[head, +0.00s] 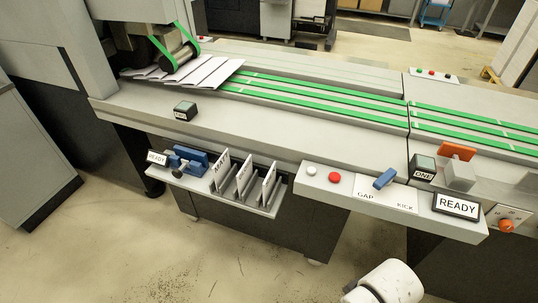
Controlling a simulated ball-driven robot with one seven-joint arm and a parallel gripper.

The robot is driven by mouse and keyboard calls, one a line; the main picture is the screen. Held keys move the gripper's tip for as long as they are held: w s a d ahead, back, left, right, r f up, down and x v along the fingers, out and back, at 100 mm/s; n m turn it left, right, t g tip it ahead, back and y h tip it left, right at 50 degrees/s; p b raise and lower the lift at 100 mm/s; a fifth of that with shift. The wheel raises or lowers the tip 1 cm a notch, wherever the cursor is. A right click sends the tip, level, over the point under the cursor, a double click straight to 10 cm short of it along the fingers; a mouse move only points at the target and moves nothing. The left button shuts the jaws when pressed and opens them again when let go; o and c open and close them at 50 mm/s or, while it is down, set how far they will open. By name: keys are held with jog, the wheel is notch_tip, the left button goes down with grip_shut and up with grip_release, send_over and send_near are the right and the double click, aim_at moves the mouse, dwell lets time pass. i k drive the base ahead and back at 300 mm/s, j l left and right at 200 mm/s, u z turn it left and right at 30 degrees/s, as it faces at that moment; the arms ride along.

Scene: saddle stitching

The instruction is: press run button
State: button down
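The front control shelf (410,199) carries a white round button (311,170) and a red round button (334,177) side by side at its left end. To their right is a blue lever (384,179) on a plate marked GAP and KICK. A READY sign (456,206) stands at the shelf's right end. A small panel (433,76) with red and green buttons sits at the back of the machine. No button label reading RUN can be made out. My gripper is not in view; only a white part of my arm shows at the bottom edge.
Green belts (320,98) run along the machine, with fanned sheets (185,73) at the left. A tray with upright cards (243,180) and a blue clamp (190,160) juts out at the front. An orange knob (506,225) is at far right. The floor in front is clear.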

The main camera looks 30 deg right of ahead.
aim_at(311, 170)
jog(key=i+j, duration=0.4)
jog(key=j, duration=0.15)
jog(key=i+j+z, duration=0.1)
jog(key=i+j, duration=0.3)
jog(key=j, duration=0.15)
